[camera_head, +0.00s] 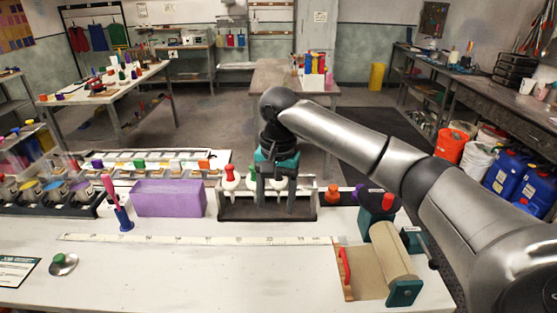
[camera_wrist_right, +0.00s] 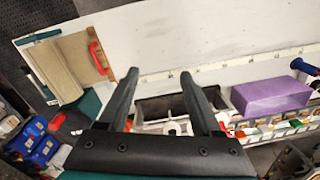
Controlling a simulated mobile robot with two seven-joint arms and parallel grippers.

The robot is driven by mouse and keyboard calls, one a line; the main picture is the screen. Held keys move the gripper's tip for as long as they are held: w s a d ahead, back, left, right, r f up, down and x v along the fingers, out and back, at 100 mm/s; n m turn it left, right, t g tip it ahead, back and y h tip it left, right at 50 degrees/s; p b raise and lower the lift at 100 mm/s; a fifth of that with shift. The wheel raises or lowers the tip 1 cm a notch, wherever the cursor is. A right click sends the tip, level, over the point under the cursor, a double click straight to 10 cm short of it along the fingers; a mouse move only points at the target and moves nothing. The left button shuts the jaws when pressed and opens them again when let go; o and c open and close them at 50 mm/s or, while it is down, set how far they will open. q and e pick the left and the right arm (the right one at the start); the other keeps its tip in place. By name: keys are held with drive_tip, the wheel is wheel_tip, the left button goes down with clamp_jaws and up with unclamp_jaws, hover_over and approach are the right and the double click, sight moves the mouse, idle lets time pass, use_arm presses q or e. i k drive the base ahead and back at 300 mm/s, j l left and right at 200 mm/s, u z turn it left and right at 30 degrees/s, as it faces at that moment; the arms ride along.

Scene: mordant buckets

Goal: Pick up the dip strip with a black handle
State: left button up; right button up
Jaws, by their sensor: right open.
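My right gripper (camera_head: 290,205) is open, its fingers pointing down at a dark open rack (camera_head: 240,213) on the white table. In the right wrist view, the two fingers (camera_wrist_right: 159,72) are spread apart, with the dark rack (camera_wrist_right: 152,108) beyond them and nothing clearly held. A white piece with a red top (camera_head: 229,180) stands in the rack left of the gripper. Another white piece (camera_head: 281,184) shows partly between the fingers. I cannot make out a black handle for certain; the gripper hides part of the rack.
A purple block (camera_head: 168,198) stands left of the rack, then a blue holder (camera_head: 123,219) with a pink-handled tool. A paper roll (camera_head: 390,248) and a red handle (camera_head: 345,267) lie right. A measuring strip (camera_head: 190,239) runs along the table. The front middle is clear.

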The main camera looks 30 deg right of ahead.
sight(280, 182)
drive_tip(key=i+l, duration=0.75)
drive_tip(key=i, duration=0.05)
